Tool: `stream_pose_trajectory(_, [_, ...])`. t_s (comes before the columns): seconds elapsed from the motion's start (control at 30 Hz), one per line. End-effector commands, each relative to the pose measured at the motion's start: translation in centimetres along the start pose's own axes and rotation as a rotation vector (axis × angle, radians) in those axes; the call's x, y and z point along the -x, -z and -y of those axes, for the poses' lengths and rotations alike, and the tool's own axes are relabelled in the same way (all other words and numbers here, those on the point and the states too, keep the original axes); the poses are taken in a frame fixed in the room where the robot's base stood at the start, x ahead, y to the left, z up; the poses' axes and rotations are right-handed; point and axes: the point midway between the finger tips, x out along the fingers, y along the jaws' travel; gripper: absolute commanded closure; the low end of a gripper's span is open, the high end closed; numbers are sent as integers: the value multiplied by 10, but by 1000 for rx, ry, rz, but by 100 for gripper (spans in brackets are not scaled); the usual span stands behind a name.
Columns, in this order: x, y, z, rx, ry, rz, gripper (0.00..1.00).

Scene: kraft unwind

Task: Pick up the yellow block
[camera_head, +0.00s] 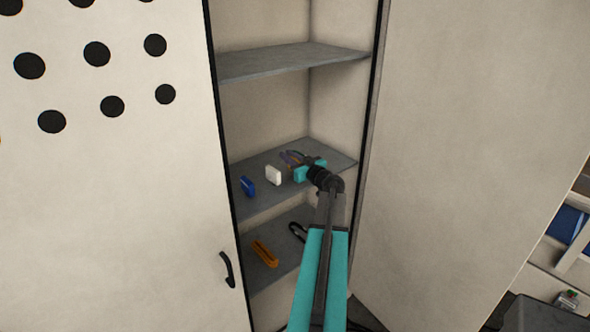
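My gripper (300,174) is over the middle shelf of the open cabinet, at the end of my teal and black arm. Its fingers are small and partly hidden by the wrist, so I cannot tell whether it is open or shut. No plainly yellow block shows on the middle shelf. A long orange-yellow object (264,253) lies on the shelf below, apart from my gripper; I cannot tell whether it is a block. A white block (273,175) stands just left of my gripper, and a blue block (247,186) stands further left.
A small dark blue and orange item (292,158) lies behind my gripper. A black item (298,232) is on the lower shelf, partly hidden by my arm. The upper shelf (285,62) looks empty. Cabinet doors (110,200) flank the opening.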

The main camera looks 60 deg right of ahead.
Motion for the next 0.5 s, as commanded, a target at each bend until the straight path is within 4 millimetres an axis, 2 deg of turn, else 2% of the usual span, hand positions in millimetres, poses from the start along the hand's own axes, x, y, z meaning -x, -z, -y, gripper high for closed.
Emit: stream_pose_trajectory(0.5, [0, 3, 0, 1, 1, -1, 100])
